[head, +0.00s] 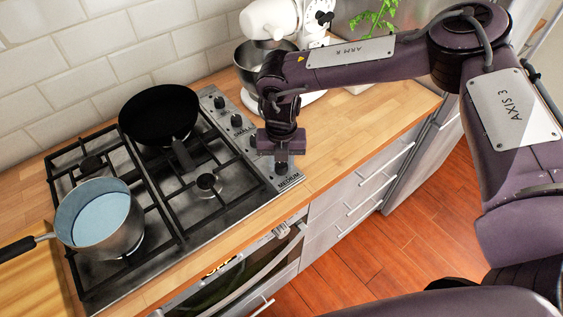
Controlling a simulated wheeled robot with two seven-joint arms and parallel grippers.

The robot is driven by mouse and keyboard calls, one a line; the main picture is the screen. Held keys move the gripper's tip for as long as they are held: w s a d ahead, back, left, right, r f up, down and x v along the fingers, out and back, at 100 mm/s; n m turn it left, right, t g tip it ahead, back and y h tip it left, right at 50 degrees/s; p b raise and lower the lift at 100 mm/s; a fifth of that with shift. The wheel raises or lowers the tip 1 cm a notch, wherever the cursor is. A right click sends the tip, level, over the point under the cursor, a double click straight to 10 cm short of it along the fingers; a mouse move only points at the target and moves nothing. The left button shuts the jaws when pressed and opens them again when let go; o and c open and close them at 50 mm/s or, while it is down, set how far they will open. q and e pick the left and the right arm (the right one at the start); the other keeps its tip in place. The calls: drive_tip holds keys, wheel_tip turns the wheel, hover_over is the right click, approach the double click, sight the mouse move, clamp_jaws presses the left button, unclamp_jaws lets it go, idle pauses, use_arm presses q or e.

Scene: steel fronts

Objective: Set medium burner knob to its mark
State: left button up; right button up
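The medium burner knob (281,168) is the dark knob at the front end of the knob strip on the hob's right side. Lettering that seems to read MEDIUM lies beside it. My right gripper (282,157) points down right at this knob, its fingers partly covering it. Whether the fingers touch or grip the knob cannot be told, and the gap between them is hidden. The knob's mark is too small to make out. My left gripper is not in view.
Other knobs (236,120) line the strip behind. A black pan (159,114) and a pot (98,218) with bluish contents stand on the hob (215,218). A stand mixer (270,20) and a plant (378,22) stand behind my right arm. The wooden counter (345,131) is clear to the right.

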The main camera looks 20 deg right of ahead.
drive_tip(key=shift+c, duration=1.1)
drive_tip(key=shift+f, duration=0.35)
drive_tip(key=n, duration=1.7)
drive_tip(key=shift+n, duration=0.4)
drive_tip(key=o, duration=0.9)
drive_tip(key=shift+r, duration=0.1)
